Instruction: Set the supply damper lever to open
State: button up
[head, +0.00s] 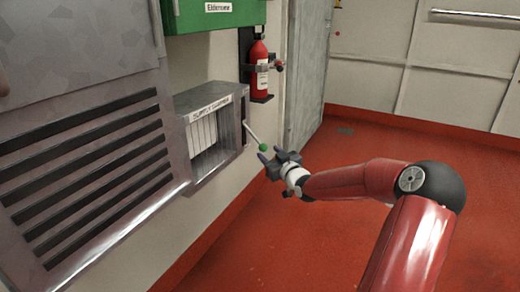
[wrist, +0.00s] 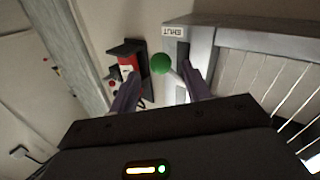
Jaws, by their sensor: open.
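The supply damper is a grey metal housing (head: 240,112) on the wall, with pale upright slats (head: 203,134) inside and a "SUPPLY DAMPER" label on top. Its lever (head: 253,133) is a thin light rod with a green knob (head: 263,147), sticking out and down from the right side. My gripper (head: 270,152) is open right beside the knob. In the wrist view the green knob (wrist: 161,64) shows between the two fingers, nearer the tips, with gaps on both sides. A small label (wrist: 174,31) by the lever slot seems to read SHUT.
A red fire extinguisher (head: 258,70) hangs on the wall behind the damper, below and right of a green box (head: 213,17). A large slatted grille (head: 90,170) stands to the left. A grey door (head: 308,75) is farther back. The red floor (head: 400,140) is clear.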

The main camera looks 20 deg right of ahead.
aim_at(265, 150)
jog(key=w, duration=0.5)
jog(key=shift+w+a, duration=0.1)
jog(key=shift+a, duration=0.05)
grip_shut()
